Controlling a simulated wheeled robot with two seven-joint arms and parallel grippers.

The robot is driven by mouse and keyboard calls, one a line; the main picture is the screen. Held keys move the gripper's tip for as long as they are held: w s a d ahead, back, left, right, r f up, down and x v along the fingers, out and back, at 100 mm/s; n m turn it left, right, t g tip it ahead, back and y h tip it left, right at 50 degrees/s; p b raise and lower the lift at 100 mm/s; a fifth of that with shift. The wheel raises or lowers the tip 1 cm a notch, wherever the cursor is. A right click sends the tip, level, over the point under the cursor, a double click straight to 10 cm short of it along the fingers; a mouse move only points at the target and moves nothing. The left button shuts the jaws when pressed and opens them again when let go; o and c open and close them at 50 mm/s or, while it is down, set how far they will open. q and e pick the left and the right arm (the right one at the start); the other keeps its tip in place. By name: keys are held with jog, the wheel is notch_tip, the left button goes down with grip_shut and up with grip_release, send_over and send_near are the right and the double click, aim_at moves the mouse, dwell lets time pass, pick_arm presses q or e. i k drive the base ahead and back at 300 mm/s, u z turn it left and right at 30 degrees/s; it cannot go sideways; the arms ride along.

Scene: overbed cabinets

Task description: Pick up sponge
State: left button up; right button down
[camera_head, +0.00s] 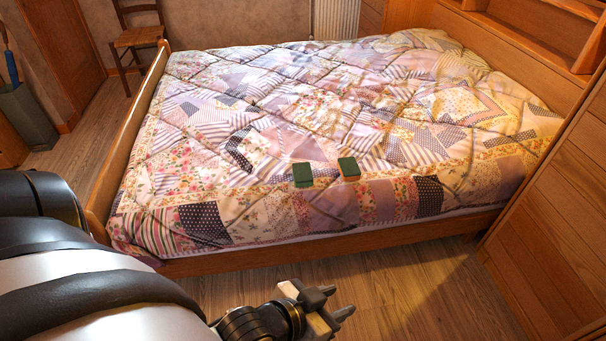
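Two small sponges lie on the patchwork quilt near the near side of the bed. The left sponge (302,175) shows a dark green top. The right sponge (349,168) has a dark green top and a thin orange edge below it. A short gap of quilt separates them. My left gripper (337,301) is low in the foreground, in front of the bed and well apart from both sponges. Its two fingers point right with a gap between them, and nothing shows in it. My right gripper is not in view.
The bed's wooden side rail (340,246) runs between my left gripper and the quilt (250,110). A wooden cabinet (555,215) stands at the right. A chair (137,38) is at the back left. Wood floor (430,290) is clear in front.

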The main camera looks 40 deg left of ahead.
aim_at(302, 172)
jog(key=u, duration=1.65)
jog(key=i, duration=1)
jog(key=z, duration=1.7)
